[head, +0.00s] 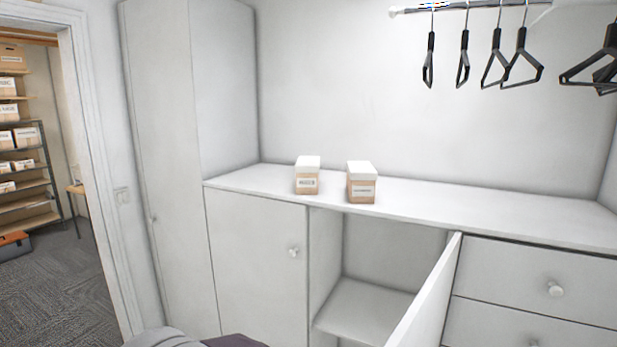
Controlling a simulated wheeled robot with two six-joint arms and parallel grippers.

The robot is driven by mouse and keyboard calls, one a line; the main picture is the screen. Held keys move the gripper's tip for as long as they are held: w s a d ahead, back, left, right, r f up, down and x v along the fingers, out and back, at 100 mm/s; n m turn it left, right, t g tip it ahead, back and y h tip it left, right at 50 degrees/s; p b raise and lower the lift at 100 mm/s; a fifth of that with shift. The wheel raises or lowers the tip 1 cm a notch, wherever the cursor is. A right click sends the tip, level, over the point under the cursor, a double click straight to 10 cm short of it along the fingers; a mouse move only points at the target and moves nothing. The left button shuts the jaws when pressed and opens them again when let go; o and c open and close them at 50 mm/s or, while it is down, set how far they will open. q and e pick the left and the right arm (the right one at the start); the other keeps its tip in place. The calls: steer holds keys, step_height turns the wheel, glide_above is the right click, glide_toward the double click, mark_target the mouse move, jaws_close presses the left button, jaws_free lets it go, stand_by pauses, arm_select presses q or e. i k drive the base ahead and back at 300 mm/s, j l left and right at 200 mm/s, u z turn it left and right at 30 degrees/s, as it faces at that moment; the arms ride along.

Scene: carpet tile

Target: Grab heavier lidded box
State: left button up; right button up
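Two small tan boxes with white lids stand side by side on the white counter (480,207). The left lidded box (307,185) and the right lidded box (361,190) each carry a white label on the front, too small to read. The right box looks slightly larger and stands a little nearer the counter's front edge. A gap separates them. Both are upright with lids on. Which one is heavier cannot be told by sight. Neither of my grippers shows in the head view.
Below the counter, a cabinet door (428,297) stands open, jutting forward beside an empty compartment (370,305). Drawers (540,280) are at right. Black hangers (510,60) hang from a rail above. A doorway at left shows shelves with boxes (14,138).

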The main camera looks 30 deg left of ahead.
mark_target(307, 168)
steer(key=j+z, duration=0.4)
steer(key=j, duration=0.2)
steer(key=j+z, duration=0.4)
steer(key=j, duration=0.25)
steer(key=j+z, duration=0.35)
steer(key=j, duration=0.15)
steer(key=j+z, duration=0.4)
steer(key=j, duration=0.15)
steer(key=j+z, duration=0.35)
steer(key=j, duration=0.2)
steer(key=j+u, duration=0.2)
steer(key=j, duration=0.2)
steer(key=j+u, duration=0.1)
steer(key=u, duration=0.35)
steer(key=i+u, duration=0.1)
steer(key=u, duration=0.35)
steer(key=j+u, duration=0.1)
steer(key=u, duration=0.35)
steer(key=i+u, duration=0.15)
steer(key=u, duration=0.75)
steer(key=i, duration=0.05)
